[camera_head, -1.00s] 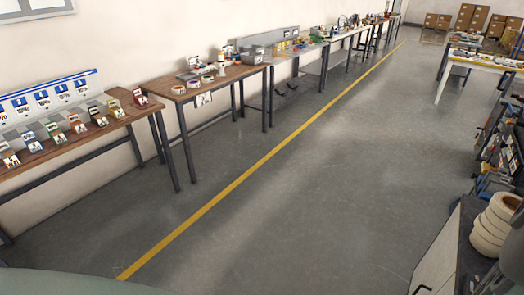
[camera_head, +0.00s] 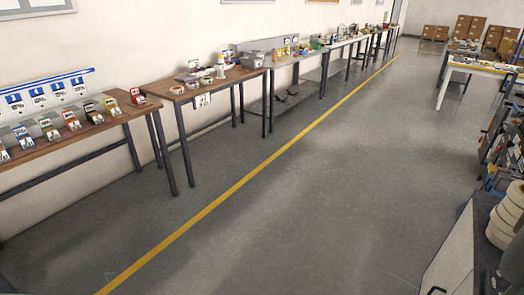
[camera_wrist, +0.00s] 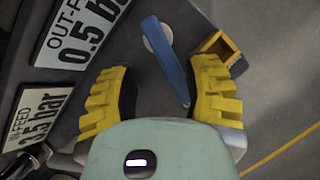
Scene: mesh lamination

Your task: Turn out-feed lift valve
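The valve shows in the wrist view as a blue lever (camera_wrist: 167,60) on a pale round hub (camera_wrist: 156,33), mounted on a dark panel. The lever slants from upper left to lower right. My gripper (camera_wrist: 158,76) has its yellow ridged fingers spread wide, with the lever in the gap between them in the picture. The lever's lower end appears close to the right finger; I cannot tell whether they touch. A white label (camera_wrist: 82,30) reading "OUT-F… 0.5 bar" is at upper left, partly cut off. The valve is not recognisable in the head view.
An in-feed label (camera_wrist: 38,115) is at left in the wrist view. A yellow square frame (camera_wrist: 222,42) sits beside the right finger. In the head view, workbenches (camera_head: 205,88) line the left wall, cream rolls (camera_head: 507,215) stand at right, and the floor between is clear.

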